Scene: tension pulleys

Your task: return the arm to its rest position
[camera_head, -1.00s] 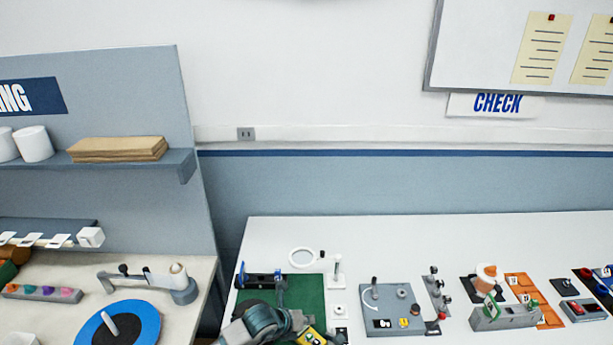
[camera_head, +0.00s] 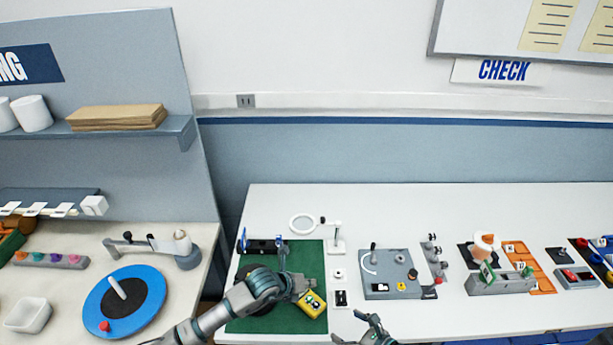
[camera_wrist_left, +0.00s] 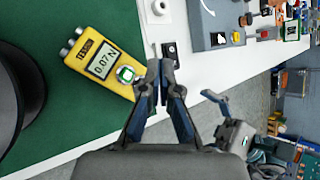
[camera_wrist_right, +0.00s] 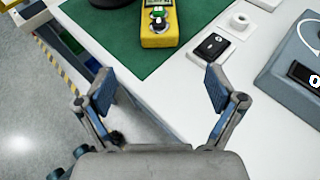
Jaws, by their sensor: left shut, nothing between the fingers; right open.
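My left gripper (camera_head: 301,284) is over the green mat (camera_head: 290,322) in the head view, beside the yellow tension meter (camera_head: 312,304). In the left wrist view its fingers (camera_wrist_left: 160,82) are closed together with nothing between them, and the meter (camera_wrist_left: 98,62) lies to their left, reading 0.07 N. My right gripper (camera_head: 374,330) is at the table's front edge in the head view. In the right wrist view its fingers (camera_wrist_right: 158,82) are spread and empty, with the meter (camera_wrist_right: 159,26) beyond them.
A grey fixture (camera_head: 388,283) stands right of the mat, with a small black switch (camera_head: 341,298) between. A blue disc (camera_head: 139,287) sits on the left table. Bare white table (camera_head: 420,318) lies in front of the fixture.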

